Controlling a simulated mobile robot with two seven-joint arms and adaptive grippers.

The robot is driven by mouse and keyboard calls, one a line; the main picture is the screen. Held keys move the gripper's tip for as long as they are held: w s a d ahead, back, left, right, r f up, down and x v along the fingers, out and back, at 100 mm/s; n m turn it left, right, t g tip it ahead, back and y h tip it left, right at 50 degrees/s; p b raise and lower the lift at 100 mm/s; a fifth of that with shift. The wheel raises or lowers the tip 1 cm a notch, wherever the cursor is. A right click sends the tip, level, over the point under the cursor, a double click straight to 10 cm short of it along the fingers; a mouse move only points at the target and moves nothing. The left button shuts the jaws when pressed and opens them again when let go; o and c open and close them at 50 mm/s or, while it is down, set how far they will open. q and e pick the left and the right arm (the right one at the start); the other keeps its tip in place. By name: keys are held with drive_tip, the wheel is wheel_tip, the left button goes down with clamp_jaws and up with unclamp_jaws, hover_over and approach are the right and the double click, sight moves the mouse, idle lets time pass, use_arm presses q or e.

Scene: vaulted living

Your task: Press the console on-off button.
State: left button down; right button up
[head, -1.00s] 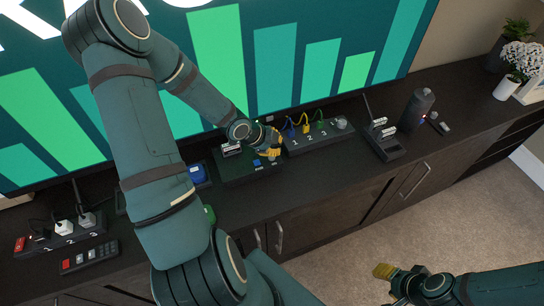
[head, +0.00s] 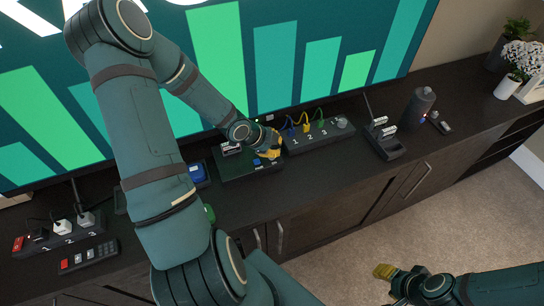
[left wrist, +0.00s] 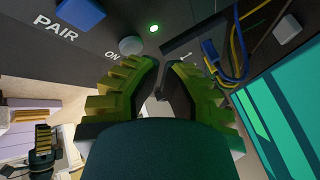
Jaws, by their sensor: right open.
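The console (head: 233,165) is a dark box on the cabinet top below the screen. In the left wrist view its face shows a round grey button (left wrist: 131,46) beside the word ON, a lit green lamp (left wrist: 154,28), and a blue button (left wrist: 80,12) marked PAIR. My left gripper (head: 272,152) is over the console's right end. In the left wrist view its yellow-green fingers (left wrist: 165,63) have their tips nearly together, close to the grey button; contact cannot be told. Nothing shows between them. My right gripper (head: 384,271) is open, low at the right, away from the cabinet.
A numbered box with coloured cables (head: 318,136) stands just right of the console. Further right are a black device with an antenna (head: 384,142) and a dark bottle (head: 418,107). A power strip (head: 58,234) and a remote (head: 89,256) lie at the left. The screen rises behind.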

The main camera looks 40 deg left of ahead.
use_arm(q)
drive_tip(key=shift+f+b, duration=0.3)
drive_tip(key=shift+f, duration=0.2)
idle(0.8)
drive_tip(key=shift+r, duration=0.1)
drive_tip(key=shift+r+p, duration=0.9)
drive_tip(key=shift+p, duration=0.15)
wheel_tip(320, 180, up, 3)
drive_tip(key=p, duration=0.3)
wheel_tip(320, 180, up, 3)
drive_tip(key=p, duration=0.3)
drive_tip(key=shift+f, duration=0.1)
